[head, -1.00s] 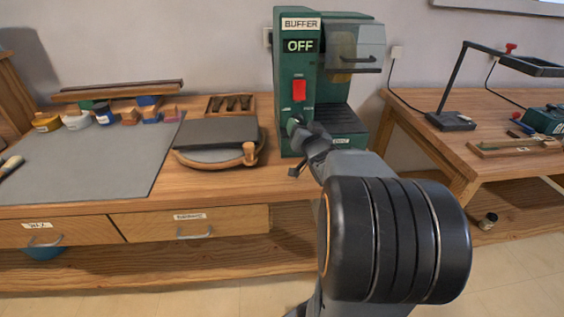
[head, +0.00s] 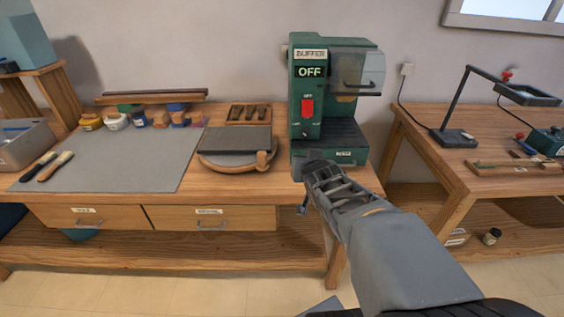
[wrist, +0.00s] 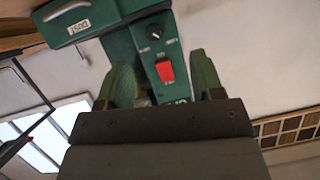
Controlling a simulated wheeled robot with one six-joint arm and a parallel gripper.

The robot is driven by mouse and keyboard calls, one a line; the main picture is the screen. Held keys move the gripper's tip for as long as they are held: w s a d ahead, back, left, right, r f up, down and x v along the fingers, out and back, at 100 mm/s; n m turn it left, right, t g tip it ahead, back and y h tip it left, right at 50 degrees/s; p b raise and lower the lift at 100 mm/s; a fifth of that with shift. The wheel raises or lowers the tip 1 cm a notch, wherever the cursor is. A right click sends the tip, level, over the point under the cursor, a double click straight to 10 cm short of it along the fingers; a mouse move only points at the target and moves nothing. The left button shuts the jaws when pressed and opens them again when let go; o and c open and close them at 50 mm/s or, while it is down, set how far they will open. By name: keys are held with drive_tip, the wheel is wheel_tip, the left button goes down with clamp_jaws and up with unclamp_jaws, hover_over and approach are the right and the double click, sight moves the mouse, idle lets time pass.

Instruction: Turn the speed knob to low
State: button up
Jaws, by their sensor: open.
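The green buffer machine (head: 298,100) stands on the workbench, its display reading OFF. The speed knob (wrist: 154,32) is small, round and dark, with a pale pointer mark; the small labels around it are too blurred to read. In the wrist view the machine appears upside down, with the knob above the red switch (wrist: 165,71). My gripper (wrist: 160,62) is open and empty, its two green-looking fingers apart on either side of the switch in the picture. The knob is apart from the fingers. In the head view my arm's end is in front of the machine's lower part, fingers not clear.
A clear guard (head: 357,75) with a handle juts from the machine's upper right. A round grey-topped stand (head: 237,148) sits left of it on the bench (head: 195,188). A second table (head: 432,150) with a lamp stands right, beyond a gap.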

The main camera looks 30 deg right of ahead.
drive_tip(key=s+a+r+n+g+y+p, duration=0.2)
drive_tip(key=s+a+r+g+p, duration=0.1)
drive_tip(key=s+a+p, duration=0.1)
drive_tip(key=s+a+r+n+g+y+p, duration=0.2)
drive_tip(key=s+a+g+p, duration=0.2)
drive_tip(key=s+a+p, duration=0.1)
drive_tip(key=shift+a+r+n+p, duration=0.35)
drive_tip(key=shift+a+p, duration=0.3)
drive_tip(key=shift+a, duration=0.75)
drive_tip(key=shift+s+a+r+n+g+y+p, duration=0.15)
drive_tip(key=shift+s+a+r+n+g+p, duration=0.1)
drive_tip(key=shift+s+a+r+g+p, duration=0.3)
drive_tip(key=shift+s+a+r+n+g+y+p, duration=0.2)
drive_tip(key=shift+s+a+r+g+p, duration=0.2)
drive_tip(key=shift+s+a, duration=0.2)
drive_tip(key=shift+f, duration=0.1)
